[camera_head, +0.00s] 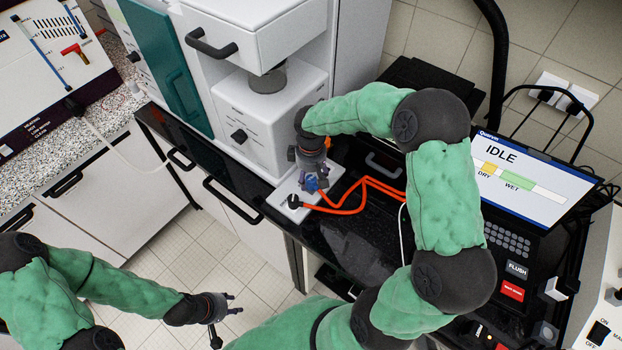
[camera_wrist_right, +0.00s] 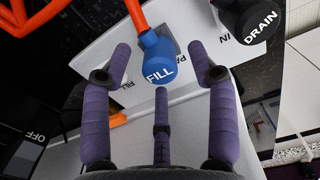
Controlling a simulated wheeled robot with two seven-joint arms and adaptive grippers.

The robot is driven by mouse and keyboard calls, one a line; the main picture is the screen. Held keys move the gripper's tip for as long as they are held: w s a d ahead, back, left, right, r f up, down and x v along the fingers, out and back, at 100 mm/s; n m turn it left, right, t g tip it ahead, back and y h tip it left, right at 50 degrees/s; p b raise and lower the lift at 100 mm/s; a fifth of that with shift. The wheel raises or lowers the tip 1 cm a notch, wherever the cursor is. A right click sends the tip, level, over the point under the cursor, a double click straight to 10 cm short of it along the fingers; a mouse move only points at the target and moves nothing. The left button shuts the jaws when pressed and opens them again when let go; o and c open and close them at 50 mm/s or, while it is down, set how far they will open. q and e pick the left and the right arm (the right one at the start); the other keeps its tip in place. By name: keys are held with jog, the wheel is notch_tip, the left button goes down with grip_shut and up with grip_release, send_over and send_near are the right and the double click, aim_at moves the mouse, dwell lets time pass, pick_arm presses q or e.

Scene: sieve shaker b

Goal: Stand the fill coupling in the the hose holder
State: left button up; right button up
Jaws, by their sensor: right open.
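The blue fill coupling (camera_wrist_right: 158,60), marked FILL, has an orange hose at its top. In the head view it (camera_head: 312,184) shows small beneath my right gripper (camera_head: 310,176). In the wrist view it lies between and just beyond the spread purple fingers of my right gripper (camera_wrist_right: 158,75); no finger visibly grips it. A pale labelled plate, which seems to be the hose holder (camera_wrist_right: 95,65), lies beneath it. I cannot tell whether the coupling is seated there. My left gripper (camera_head: 230,304) is low at the left over the floor, fingers apart and empty.
A black DRAIN coupling (camera_wrist_right: 250,20) is close on the right in the wrist view. Orange hoses (camera_head: 370,190) run across the dark counter (camera_head: 355,235). A white machine (camera_head: 265,120) stands close behind the right gripper. A screen (camera_head: 525,180) reading IDLE stands at the right.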

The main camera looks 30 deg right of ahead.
aim_at(311, 178)
notch_tip(311, 178, up, 10)
dwell(0.4)
pick_arm(q)
jog(key=shift+s+a, duration=0.1)
dwell(0.4)
